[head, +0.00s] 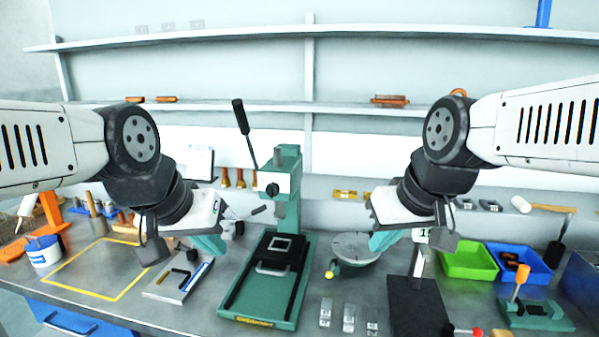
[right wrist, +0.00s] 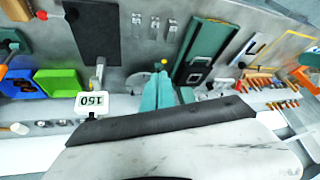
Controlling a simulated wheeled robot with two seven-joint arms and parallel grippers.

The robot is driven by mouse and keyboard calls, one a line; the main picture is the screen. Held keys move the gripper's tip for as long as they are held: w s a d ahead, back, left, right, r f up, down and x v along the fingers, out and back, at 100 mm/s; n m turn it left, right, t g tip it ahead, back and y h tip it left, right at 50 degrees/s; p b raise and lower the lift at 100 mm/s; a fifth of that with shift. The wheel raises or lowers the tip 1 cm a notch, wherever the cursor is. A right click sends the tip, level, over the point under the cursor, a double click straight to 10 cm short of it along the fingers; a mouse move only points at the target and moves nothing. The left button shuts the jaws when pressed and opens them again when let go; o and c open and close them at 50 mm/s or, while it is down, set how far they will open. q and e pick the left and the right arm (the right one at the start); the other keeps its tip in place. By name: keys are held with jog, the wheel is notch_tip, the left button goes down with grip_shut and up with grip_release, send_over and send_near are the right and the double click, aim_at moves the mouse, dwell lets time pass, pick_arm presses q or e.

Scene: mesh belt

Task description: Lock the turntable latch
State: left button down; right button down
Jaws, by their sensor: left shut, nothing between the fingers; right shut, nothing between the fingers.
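The turntable (head: 350,246) is a round grey disc on a green base, right of the bench's middle in the head view. A small yellow knob (head: 330,273) sticks out at its front left; I take it for the latch handle. The knob also shows just beyond the fingertips in the right wrist view (right wrist: 164,62). My right gripper (head: 378,246) is shut and empty, its teal fingers over the disc's right side; contact cannot be told. In the right wrist view these fingers hide much of the turntable. My left gripper (head: 212,244) is shut and empty, above the bench left of the green press.
The green press (head: 283,200) with a long black lever stands left of the turntable. Green (head: 468,262) and blue (head: 525,265) bins stand further right. A tool tray (head: 178,282) lies left.

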jog(key=c, duration=2.2)
grip_release()
jog(key=shift+s+d+r+m, duration=0.1)
jog(key=shift+s+m, duration=0.4)
jog(key=c, duration=1.8)
grip_release()
jog(key=shift+s+t, duration=0.1)
jog(key=shift+t, duration=0.2)
jog(key=o, duration=0.4)
jog(key=shift+w+m, duration=0.25)
jog(key=shift+m, duration=0.05)
jog(key=shift+c, duration=0.2)
jog(key=shift+o, duration=0.6)
jog(key=w+a+f+n+g+h, duration=0.1)
jog(key=w+a+f+g, duration=0.2)
jog(key=w, duration=0.7)
jog(key=shift+f+g+h, duration=0.3)
jog(key=shift+f, duration=0.45)
jog(key=g+h, duration=0.2)
send_near(329, 272)
jog(key=shift+n+h, duration=0.3)
jog(key=shift+n, duration=0.1)
jog(key=f, duration=0.5)
jog(key=d+f, duration=0.1)
jog(key=f, duration=0.2)
jog(key=shift+w+f, duration=0.15)
jog(key=shift+f, duration=0.1)
